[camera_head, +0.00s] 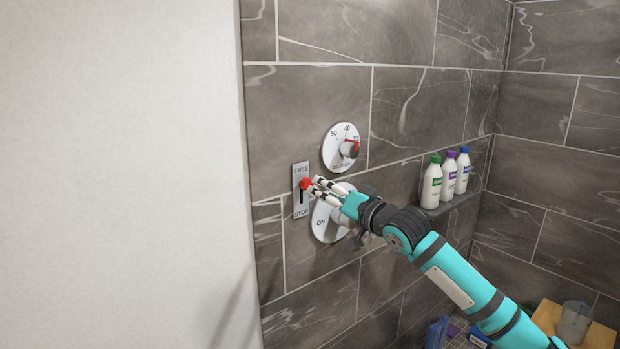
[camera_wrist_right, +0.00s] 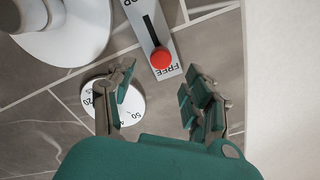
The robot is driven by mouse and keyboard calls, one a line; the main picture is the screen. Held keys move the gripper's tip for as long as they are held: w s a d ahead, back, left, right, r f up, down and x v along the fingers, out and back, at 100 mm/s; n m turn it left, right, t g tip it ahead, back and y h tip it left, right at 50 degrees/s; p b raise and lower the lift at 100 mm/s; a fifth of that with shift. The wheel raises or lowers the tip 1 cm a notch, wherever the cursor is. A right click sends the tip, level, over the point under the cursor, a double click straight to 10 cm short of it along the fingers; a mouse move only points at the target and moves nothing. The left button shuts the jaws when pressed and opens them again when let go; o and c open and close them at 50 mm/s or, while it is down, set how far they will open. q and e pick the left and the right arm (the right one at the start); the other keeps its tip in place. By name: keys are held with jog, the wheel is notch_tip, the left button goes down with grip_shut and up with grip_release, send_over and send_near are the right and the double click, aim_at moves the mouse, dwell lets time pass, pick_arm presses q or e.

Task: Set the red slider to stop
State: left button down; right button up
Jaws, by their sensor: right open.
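The red slider (camera_head: 306,184) is a round red knob on a grey plate (camera_head: 300,212) on the tiled wall. The plate reads FREE at the top and STOP at the bottom. The knob sits in the upper part of the dark slot, nearer FREE. In the right wrist view the red knob (camera_wrist_right: 161,58) lies beyond and between the open fingers, next to the FREE label. My right gripper (camera_head: 315,188) is open, with its fingertips close to the knob; I cannot tell whether they touch it. My left gripper is not in view.
A white temperature dial (camera_head: 334,158) is above right of the plate. A white ON dial (camera_head: 322,226) is partly hidden behind my right gripper. Several bottles (camera_head: 431,187) stand on a shelf (camera_head: 440,209) to the right. A pale wall (camera_head: 120,170) fills the left.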

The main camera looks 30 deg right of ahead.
aim_at(305, 183)
jog(key=w+p, duration=0.1)
jog(key=w, duration=0.5)
jog(key=shift+w+a+p, duration=0.2)
jog(key=shift+a+p, duration=0.15)
jog(key=shift+p, duration=0.05)
grip_shut()
